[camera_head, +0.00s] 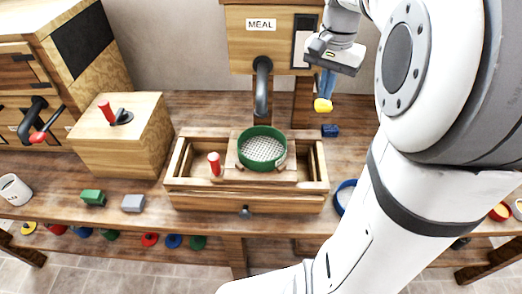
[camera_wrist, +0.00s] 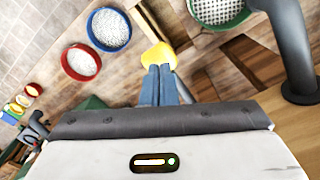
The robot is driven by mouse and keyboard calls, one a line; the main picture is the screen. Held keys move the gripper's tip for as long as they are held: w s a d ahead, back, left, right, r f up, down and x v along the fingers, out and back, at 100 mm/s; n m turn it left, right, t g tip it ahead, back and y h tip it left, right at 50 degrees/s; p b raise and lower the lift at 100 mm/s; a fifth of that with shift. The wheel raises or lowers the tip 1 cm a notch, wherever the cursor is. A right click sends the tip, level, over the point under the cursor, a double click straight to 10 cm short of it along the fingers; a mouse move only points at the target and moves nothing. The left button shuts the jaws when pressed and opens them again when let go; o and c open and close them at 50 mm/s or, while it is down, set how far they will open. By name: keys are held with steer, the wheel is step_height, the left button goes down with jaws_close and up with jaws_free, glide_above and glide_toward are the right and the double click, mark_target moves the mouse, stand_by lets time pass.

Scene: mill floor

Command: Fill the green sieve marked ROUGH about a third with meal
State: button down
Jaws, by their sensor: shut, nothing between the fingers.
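The green sieve (camera_head: 262,150) sits on a wooden carriage with a red handle (camera_head: 214,163), in front of the meal bin (camera_head: 240,50). Its pale mesh shows and I see no meal heaped on it. The ROUGH mark is not readable. Part of the sieve shows at the top of the wrist view (camera_wrist: 216,10). The bin's grey spout (camera_head: 262,92) hangs just behind the sieve. My gripper (camera_head: 326,92) is shut and empty, right of the spout. A yellow knob (camera_head: 322,105) is right at its fingertips, also in the wrist view (camera_wrist: 158,55); I cannot tell whether they touch.
A wooden box with a red-tipped lever (camera_head: 118,135) stands left. Green (camera_head: 93,197) and grey blocks (camera_head: 133,203) lie on the bench near a white mug (camera_head: 14,189). A blue block (camera_head: 330,130) lies right of the sieve. Blue (camera_wrist: 108,28) and red bowl-like sieves (camera_wrist: 80,62) stand farther right.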

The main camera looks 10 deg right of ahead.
mark_target(324, 102)
steer(key=shift+f+b, duration=1.7)
steer(key=shift+f, duration=1)
steer(key=shift+r, duration=0.1)
stand_by(1.2)
step_height(324, 102, up, 9)
steer(key=p, duration=0.8)
steer(key=shift+r, duration=0.15)
steer(key=s+a+f+n+t, duration=0.3)
steer(key=s+a+f+n, duration=0.5)
steer(key=s+a, duration=0.4)
steer(key=shift+s+a+n, duration=0.2)
steer(key=shift+s+n, duration=0.1)
steer(key=shift+n, duration=0.3)
stand_by(0.8)
